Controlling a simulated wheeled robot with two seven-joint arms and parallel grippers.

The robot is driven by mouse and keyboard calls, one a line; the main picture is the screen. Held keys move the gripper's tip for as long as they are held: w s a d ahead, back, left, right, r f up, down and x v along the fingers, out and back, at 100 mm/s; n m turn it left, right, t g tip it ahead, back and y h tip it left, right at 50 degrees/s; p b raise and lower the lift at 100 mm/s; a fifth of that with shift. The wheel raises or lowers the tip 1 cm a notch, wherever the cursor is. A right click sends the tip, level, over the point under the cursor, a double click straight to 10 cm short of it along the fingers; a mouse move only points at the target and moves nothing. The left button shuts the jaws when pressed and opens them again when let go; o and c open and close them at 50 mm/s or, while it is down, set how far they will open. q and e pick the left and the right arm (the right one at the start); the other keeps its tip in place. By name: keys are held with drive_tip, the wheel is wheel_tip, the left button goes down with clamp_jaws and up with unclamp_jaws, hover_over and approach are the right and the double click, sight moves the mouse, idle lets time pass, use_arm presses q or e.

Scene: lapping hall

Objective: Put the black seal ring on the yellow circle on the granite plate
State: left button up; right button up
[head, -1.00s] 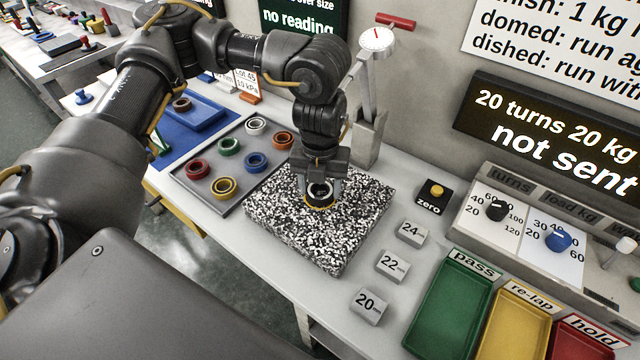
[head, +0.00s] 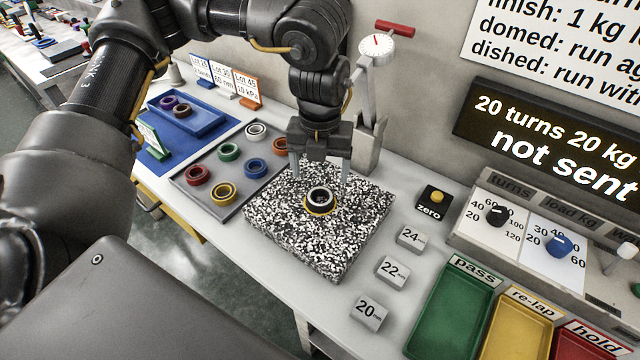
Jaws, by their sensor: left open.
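The black seal ring (head: 320,197) lies on the speckled granite plate (head: 290,240), on the yellow circle (head: 309,211), whose edge shows around the ring's front and left. My left gripper (head: 320,172) is open and empty just above and behind the ring, its two fingers apart on either side and clear of it. My right gripper is not in view.
A grey tray (head: 203,203) with several coloured rings stands left of the plate. A dial gauge on a stand (head: 376,46) is close behind the gripper. Number blocks (head: 392,270) and the green pass bin (head: 450,315) are at the right.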

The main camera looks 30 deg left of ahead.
use_arm(q)
wheel_tip(320, 180, up, 5)
drive_tip(key=shift+f, duration=0.1)
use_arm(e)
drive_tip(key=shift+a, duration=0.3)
